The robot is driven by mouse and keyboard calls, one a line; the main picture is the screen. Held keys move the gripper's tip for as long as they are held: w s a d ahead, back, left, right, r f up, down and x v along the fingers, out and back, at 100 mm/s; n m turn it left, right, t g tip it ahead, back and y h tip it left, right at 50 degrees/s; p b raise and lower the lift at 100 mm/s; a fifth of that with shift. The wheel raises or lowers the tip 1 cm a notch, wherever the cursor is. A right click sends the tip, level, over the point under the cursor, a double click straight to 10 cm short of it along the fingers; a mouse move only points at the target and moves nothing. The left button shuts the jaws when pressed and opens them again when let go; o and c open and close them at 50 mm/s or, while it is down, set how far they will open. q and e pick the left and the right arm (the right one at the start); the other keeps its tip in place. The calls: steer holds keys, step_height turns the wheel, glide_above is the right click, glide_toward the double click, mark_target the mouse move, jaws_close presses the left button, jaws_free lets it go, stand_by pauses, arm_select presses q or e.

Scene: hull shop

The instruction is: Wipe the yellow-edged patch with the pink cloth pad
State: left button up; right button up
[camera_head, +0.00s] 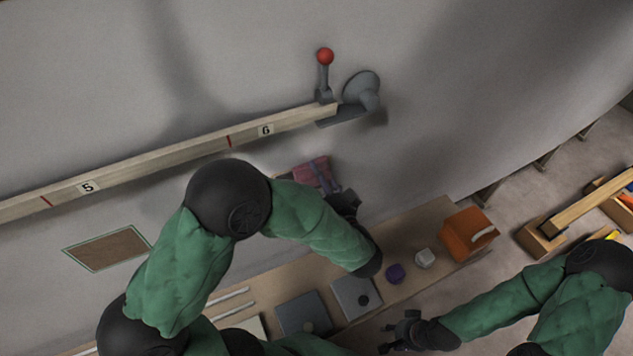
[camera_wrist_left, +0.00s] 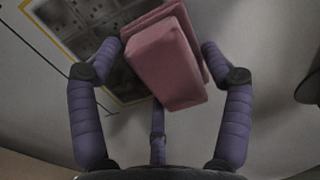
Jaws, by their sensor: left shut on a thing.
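My left gripper (camera_head: 340,200) is shut on the pink cloth pad (camera_head: 313,174), which it holds out in front of the grey hull wall. In the left wrist view the pad (camera_wrist_left: 168,65) sits between the purple fingers of the gripper (camera_wrist_left: 170,50). Behind it there shows a yellow-edged patch (camera_wrist_left: 88,45) with dark grey blotches, partly covered by the pad and a finger. In the head view my left arm hides most of that area. I cannot tell whether the pad touches the wall. My right gripper (camera_head: 392,335) is empty, its fingers apart, low beside the bench.
A numbered wooden batten (camera_head: 150,165) crosses the wall, ending at a red-knobbed lever (camera_head: 325,58). A green-edged brown patch (camera_head: 107,248) is at the left. The bench (camera_head: 425,222) holds an orange bin (camera_head: 467,235), a purple item (camera_head: 395,273), a white item (camera_head: 425,258) and grey plates.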

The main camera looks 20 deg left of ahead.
arm_select(q)
steer(key=shift+r+p, duration=0.5)
steer(key=shift+r, duration=0.95)
step_height(320, 180, down, 14)
steer(key=b, duration=0.6)
steer(key=shift+s+r, duration=0.15)
steer(key=shift+r, duration=0.1)
steer(key=o, duration=0.5)
steer(key=shift+c, duration=0.2)
steer(key=c, duration=0.5)
steer(key=shift+o, duration=0.2)
steer(key=shift+d, duration=0.15)
steer(key=shift+s+d, duration=0.35)
steer(key=shift+d, duration=0.1)
